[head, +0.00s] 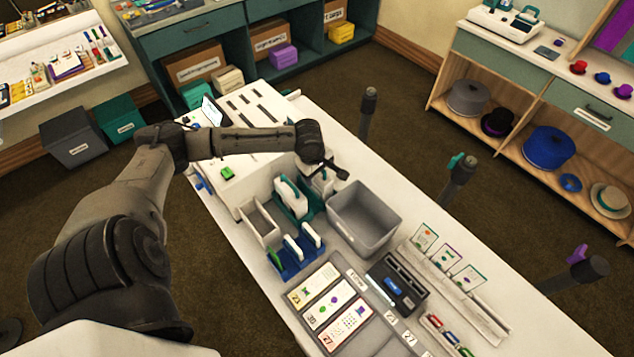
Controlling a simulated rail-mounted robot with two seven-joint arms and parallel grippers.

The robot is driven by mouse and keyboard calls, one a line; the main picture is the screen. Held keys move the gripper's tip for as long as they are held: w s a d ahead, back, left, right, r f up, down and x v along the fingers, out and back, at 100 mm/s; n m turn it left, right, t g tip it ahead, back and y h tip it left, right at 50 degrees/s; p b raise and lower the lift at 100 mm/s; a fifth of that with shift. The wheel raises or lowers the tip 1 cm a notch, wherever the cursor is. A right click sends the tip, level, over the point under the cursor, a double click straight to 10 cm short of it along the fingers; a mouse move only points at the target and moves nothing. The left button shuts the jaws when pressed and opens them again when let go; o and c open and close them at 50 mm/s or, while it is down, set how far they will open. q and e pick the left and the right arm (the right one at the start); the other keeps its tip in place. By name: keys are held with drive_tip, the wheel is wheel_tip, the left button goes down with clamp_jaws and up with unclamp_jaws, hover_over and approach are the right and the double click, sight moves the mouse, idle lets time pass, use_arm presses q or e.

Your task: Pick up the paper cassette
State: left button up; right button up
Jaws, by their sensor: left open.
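I cannot tell for sure which thing is the paper cassette. Candidates are a pale open-topped tray (260,224) against the front of the white machine and a white handled block (291,195) in a teal holder. My left gripper (331,168) is open, with dark fingers over another pale piece (318,182) just right of the teal holder. It partly hides that piece, and I cannot tell whether they touch. The gripper seems to hold nothing. My right gripper is out of view.
An empty grey bin (364,216) stands right beside the left gripper. A blue rack (295,256) with upright pieces is in front. The white machine (235,178) lies under my left forearm. A card mat (334,306), a black tray (397,287) and card stands fill the near table. Dark posts (368,112) line the right edge.

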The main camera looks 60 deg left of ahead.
use_arm(q)
drive_tip(key=shift+f, duration=0.25)
drive_tip(key=shift+c, duration=0.2)
clamp_jaws()
idle(0.4)
